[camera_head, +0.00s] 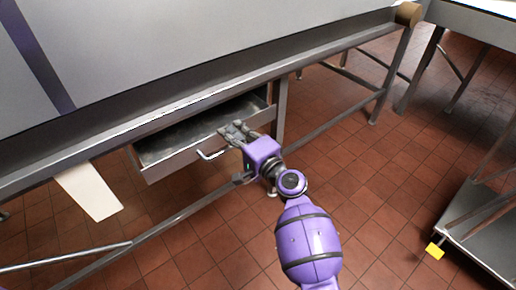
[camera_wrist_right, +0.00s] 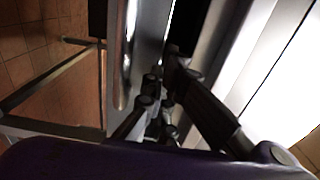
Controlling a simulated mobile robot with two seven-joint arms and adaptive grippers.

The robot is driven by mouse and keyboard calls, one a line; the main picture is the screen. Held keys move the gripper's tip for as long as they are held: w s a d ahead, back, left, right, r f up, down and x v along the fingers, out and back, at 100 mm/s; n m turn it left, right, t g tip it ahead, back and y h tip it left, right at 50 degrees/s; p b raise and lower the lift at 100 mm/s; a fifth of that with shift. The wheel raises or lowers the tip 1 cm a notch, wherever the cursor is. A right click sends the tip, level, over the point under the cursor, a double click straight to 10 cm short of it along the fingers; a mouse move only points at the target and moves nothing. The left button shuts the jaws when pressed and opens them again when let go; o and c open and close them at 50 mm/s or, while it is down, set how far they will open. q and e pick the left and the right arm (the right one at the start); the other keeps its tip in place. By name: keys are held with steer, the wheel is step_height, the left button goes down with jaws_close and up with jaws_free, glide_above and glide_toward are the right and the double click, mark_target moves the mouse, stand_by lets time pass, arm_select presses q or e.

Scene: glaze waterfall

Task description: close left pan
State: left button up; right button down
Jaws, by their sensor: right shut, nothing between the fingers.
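The left pan (camera_head: 172,166) is a shallow metal drawer under the long steel machine. It stands pulled out, and its dark inside shows between its front wall and the machine's edge. A thin bent handle (camera_head: 212,156) sticks out from its front wall. My right gripper (camera_head: 233,130) is at the right part of the pan's front wall, just right of the handle. Its fingers are shut and hold nothing. They also show in the right wrist view (camera_wrist_right: 162,88), close beside a bright metal bar and panel edge; I cannot tell if they touch. My left gripper is not in view.
The machine's steel rail (camera_head: 330,52) runs above the pan. A lower frame bar (camera_head: 325,127) crosses beneath. A pale flat panel (camera_head: 90,190) hangs at the left. A metal cart (camera_head: 490,235) stands at the right. The tiled floor in front is mostly clear.

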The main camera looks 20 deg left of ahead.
steer(key=b+x, duration=0.1)
steer(key=x, duration=0.3)
steer(key=shift+f, duration=0.1)
steer(key=shift+w+a+b, duration=0.2)
steer(key=shift+a+b, duration=0.1)
steer(key=shift+r, duration=0.25)
